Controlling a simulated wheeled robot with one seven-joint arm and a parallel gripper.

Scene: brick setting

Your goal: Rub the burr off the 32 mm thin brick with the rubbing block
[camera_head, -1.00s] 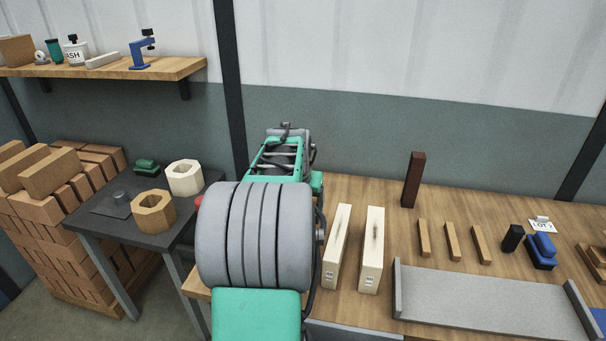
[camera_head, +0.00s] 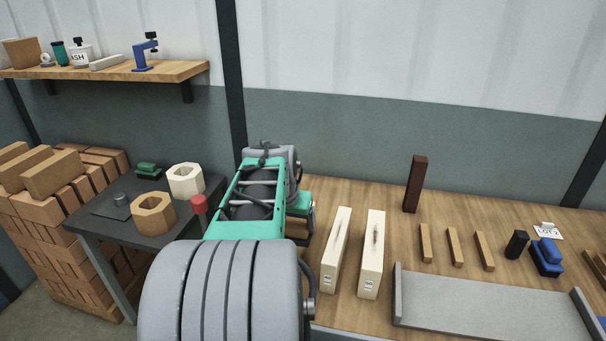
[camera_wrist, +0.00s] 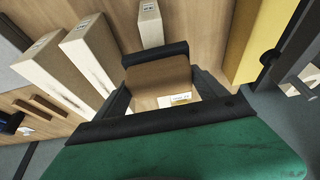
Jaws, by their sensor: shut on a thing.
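My gripper (camera_wrist: 163,80) shows in the wrist view, its dark jaws shut on a brown block (camera_wrist: 158,74). I cannot tell whether this is the rubbing block or a brick. In the head view my arm hides the gripper. Two cream thin bricks stand to the right of the arm, a left one (camera_head: 337,245) and a right one (camera_head: 372,254), with dark streaks on their upper faces. The wrist view shows several cream bricks, one (camera_wrist: 150,24) just beyond the jaws. The printed sizes are too small to read, so the 32 mm one is uncertain.
A dark red-brown block (camera_head: 414,184) stands upright at the back. Thin tan strips (camera_head: 455,248), a grey tray (camera_head: 485,300) and blue items (camera_head: 546,255) lie to the right. A dark side table (camera_head: 118,211) with hollow blocks stands left. Bare bench lies behind the cream bricks.

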